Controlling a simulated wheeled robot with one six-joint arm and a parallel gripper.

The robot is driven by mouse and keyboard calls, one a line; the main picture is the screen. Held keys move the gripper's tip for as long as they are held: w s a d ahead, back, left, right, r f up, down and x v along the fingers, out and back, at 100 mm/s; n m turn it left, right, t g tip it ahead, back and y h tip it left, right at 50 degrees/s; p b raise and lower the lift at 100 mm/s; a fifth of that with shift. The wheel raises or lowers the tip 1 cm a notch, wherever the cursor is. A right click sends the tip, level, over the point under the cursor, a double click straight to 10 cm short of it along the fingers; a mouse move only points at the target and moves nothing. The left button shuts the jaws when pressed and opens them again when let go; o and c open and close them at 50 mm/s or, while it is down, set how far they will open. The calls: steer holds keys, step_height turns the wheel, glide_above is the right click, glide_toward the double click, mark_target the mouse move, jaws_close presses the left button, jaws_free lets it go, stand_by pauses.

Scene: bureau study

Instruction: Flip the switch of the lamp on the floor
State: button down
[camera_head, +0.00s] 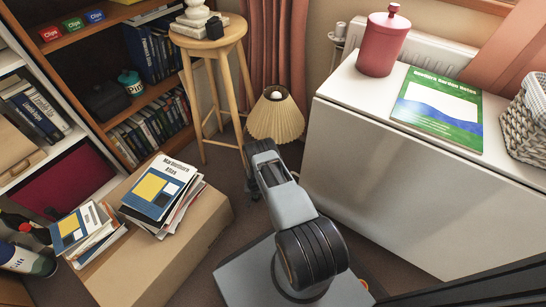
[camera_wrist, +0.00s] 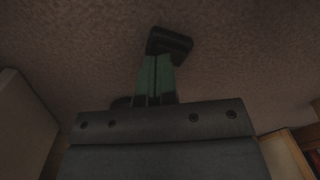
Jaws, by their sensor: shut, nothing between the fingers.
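The floor lamp, with its pleated cream shade (camera_head: 275,118), stands in the far corner between the wooden stool and the white cabinet. My arm hides what lies below the shade, and no switch is clear in the head view. In the wrist view my gripper (camera_wrist: 157,62) is shut, its green fingers side by side against the carpet. A dark block-like piece (camera_wrist: 170,42) shows right at the fingertips. I cannot tell whether it is the lamp's switch or whether the fingers touch it.
The white cabinet (camera_head: 385,170) stands to the right, with a red canister (camera_head: 383,44) on top. A cardboard box (camera_head: 190,250) bearing books is at the left. The wooden stool (camera_head: 213,42) stands behind, near the bookshelf. A strip of brown carpet (camera_head: 222,170) is free left of my arm.

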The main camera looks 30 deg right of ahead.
steer(key=shift+r+p, duration=1.7)
steer(key=shift+r, duration=1.15)
steer(key=w+a+r+n+t+p, duration=0.15)
steer(key=r+p, duration=0.65)
steer(key=r, duration=1.8)
steer(key=w+a+r+n+p, duration=0.25)
steer(key=r+p, duration=0.55)
steer(key=r, duration=1.8)
steer(key=s+a+r+n+p, duration=0.1)
steer(key=s+r+p, duration=0.5)
steer(key=r, duration=0.6)
steer(key=s+a+r+n+t+p, duration=0.1)
steer(key=s+a+r+p, duration=0.2)
steer(key=s+r+p, duration=0.3)
steer(key=s+a+r+n+t+p, duration=0.1)
steer(key=s+a+r+p, duration=0.1)
steer(key=s+r+p, duration=0.4)
steer(key=shift+s+a+r+n, duration=0.15)
steer(key=shift+s+r, duration=1.3)
steer(key=shift+r, duration=2.2)
steer(key=shift+s+a+r+n, duration=0.1)
steer(key=shift+s+r+n, duration=0.15)
steer(key=shift+s+r, duration=2.3)
